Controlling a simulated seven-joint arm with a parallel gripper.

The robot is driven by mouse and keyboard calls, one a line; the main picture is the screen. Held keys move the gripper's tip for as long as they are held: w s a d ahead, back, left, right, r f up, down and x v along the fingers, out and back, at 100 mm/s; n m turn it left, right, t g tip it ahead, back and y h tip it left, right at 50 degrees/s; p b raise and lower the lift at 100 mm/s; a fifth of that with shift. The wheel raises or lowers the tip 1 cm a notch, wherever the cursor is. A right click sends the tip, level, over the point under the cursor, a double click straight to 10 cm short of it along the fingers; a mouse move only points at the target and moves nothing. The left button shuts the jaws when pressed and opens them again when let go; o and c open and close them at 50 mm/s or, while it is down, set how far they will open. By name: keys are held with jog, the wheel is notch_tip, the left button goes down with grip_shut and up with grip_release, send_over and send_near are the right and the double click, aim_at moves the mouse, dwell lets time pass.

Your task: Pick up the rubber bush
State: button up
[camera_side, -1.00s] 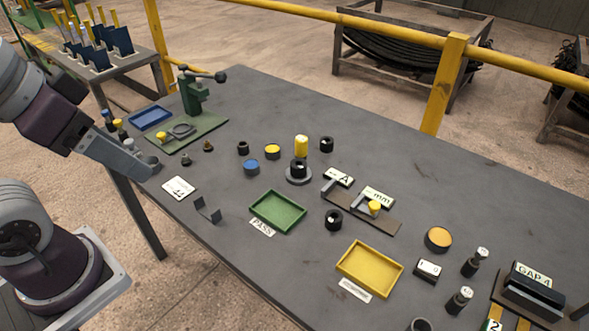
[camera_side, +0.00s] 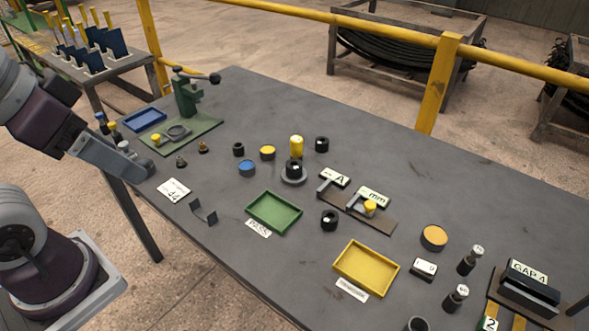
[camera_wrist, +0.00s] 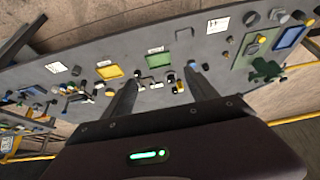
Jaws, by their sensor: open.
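Several short black ring-like pieces that look like rubber bushes stand on the grey table in the side view. Another black ring (camera_side: 294,169) sits on a round grey base. I cannot tell which is the task's bush. My gripper (camera_side: 146,172) is over the table's left edge, apart from all of them. In the wrist view my gripper (camera_wrist: 162,82) is open, with nothing between its fingers.
A green tray (camera_side: 250,221) and a yellow tray (camera_side: 340,272) lie on the table. A green press (camera_side: 187,96) stands at the back left. A yellow rail (camera_side: 370,33) runs behind. The table's back right is clear.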

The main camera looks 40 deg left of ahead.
jog(key=n+g, duration=0.4)
jog(key=n, duration=2.5)
send_over(294, 164)
jog(key=s, duration=0.1)
jog(key=shift+h, duration=0.4)
jog(key=f, duration=1.6)
jog(key=d+f, duration=0.1)
jog(key=f, duration=0.7)
jog(key=shift+f, duration=0.2)
notch_tip(294, 164, down, 6)
jog(key=shift+a+f, duration=0.15)
jog(key=shift+f, duration=0.1)
jog(key=shift+c, duration=0.4)
